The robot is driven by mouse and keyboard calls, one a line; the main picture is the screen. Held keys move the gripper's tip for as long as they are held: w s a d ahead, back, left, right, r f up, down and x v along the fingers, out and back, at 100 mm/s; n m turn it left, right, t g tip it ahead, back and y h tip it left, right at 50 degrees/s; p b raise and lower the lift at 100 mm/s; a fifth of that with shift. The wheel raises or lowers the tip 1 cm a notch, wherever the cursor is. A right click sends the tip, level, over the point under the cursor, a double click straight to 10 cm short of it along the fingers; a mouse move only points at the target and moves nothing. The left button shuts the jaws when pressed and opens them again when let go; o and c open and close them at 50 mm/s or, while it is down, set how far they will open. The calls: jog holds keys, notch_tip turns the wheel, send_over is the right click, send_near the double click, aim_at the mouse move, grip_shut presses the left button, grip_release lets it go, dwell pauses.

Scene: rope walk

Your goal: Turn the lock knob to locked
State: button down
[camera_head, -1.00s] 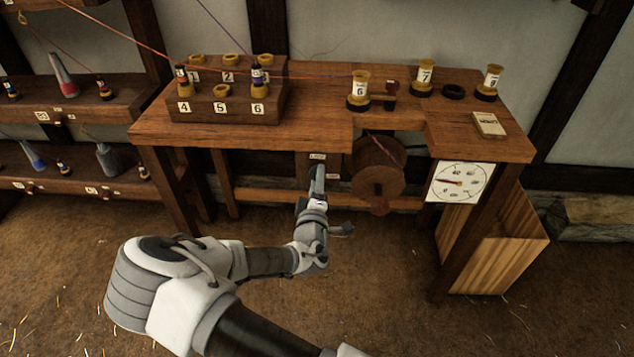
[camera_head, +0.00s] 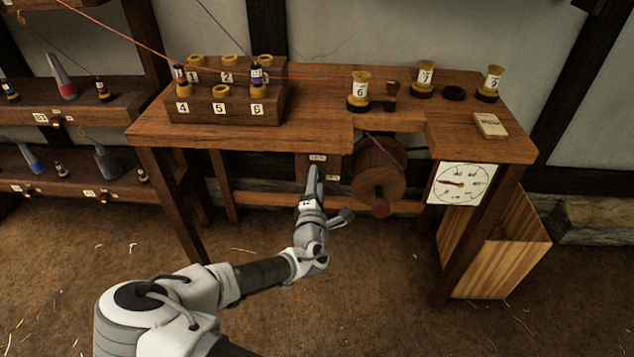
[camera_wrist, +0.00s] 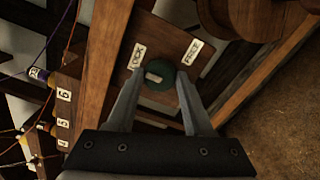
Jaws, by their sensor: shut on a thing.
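The lock knob (camera_wrist: 160,75) is a round green knob with a pale pointer mark. It sits on a wooden panel (camera_wrist: 165,40) under the bench, below the LOCK label (camera_wrist: 137,56) at upper left and the FREE label (camera_wrist: 193,52) at upper right. Its mark lies toward the left, on the LOCK side; I cannot tell if it lines up exactly. My gripper (camera_wrist: 161,78) has a finger on each side of the knob and is shut on it. In the head view my gripper (camera_head: 315,172) reaches the panel under the bench and hides the knob.
A wooden reel (camera_head: 378,172) hangs right of my gripper, close to my wrist. A dial (camera_head: 461,184) is on the bench front, with a wooden bin (camera_head: 500,255) beneath. The workbench (camera_head: 320,125) is above, carrying a bobbin block (camera_head: 225,105). Open floor lies in front.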

dwell(0.4)
jog(key=shift+c, duration=1.5)
grip_release()
jog(key=shift+s, duration=0.15)
jog(key=s+p, duration=0.2)
jog(key=s, duration=1.5)
jog(key=shift+a, duration=0.25)
